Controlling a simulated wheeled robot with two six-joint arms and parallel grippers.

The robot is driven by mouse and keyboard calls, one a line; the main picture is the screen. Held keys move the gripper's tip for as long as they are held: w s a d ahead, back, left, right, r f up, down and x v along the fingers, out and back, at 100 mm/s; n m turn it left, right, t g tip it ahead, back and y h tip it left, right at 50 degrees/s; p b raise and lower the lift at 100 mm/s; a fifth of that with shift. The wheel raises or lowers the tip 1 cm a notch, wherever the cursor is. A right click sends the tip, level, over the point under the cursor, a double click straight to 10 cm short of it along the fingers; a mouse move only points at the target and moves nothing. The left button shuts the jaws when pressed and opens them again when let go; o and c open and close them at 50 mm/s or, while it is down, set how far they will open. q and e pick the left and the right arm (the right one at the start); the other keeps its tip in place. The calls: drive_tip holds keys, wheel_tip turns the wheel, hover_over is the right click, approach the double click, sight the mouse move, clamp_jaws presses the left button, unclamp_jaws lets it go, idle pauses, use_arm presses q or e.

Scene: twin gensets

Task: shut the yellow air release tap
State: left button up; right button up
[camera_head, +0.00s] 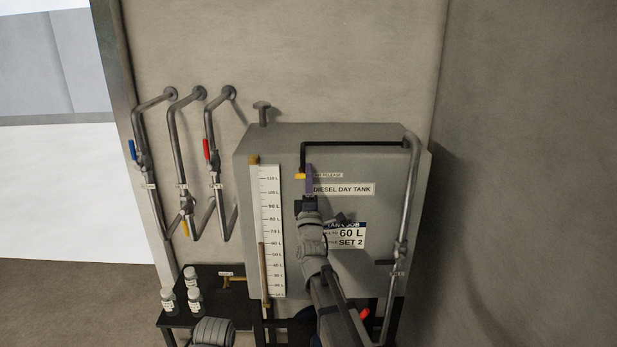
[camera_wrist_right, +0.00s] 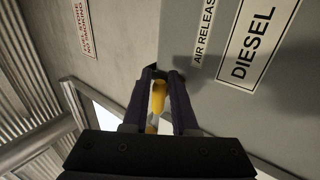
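The yellow air release tap (camera_head: 300,176) is on the upper front of the grey diesel day tank (camera_head: 345,150), at the end of a thin black pipe. My right gripper (camera_head: 309,180) reaches up to it, its purple fingers beside the tap in the head view. In the right wrist view, the tap's yellow handle (camera_wrist_right: 158,96) fills the narrow gap between the fingertips (camera_wrist_right: 160,85), and the gripper looks shut on it. The tap's body is partly hidden behind the fingers. My left gripper is not in view.
A sight gauge (camera_head: 271,220) runs up the tank's left side. Metal pipes with a blue (camera_head: 132,149) and a red (camera_head: 206,149) lever are on the wall to the left. Several bottles (camera_head: 195,300) stand on a black table below. A vertical pipe (camera_head: 405,210) runs along the tank's right side.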

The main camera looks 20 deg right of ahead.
drive_tip(key=shift+o, duration=1.4)
drive_tip(key=b+v, duration=0.4)
drive_tip(key=v, duration=0.3)
drive_tip(key=shift+s+f, duration=0.2)
drive_tip(key=shift+s, duration=0.15)
drive_tip(key=shift+a, duration=0.15)
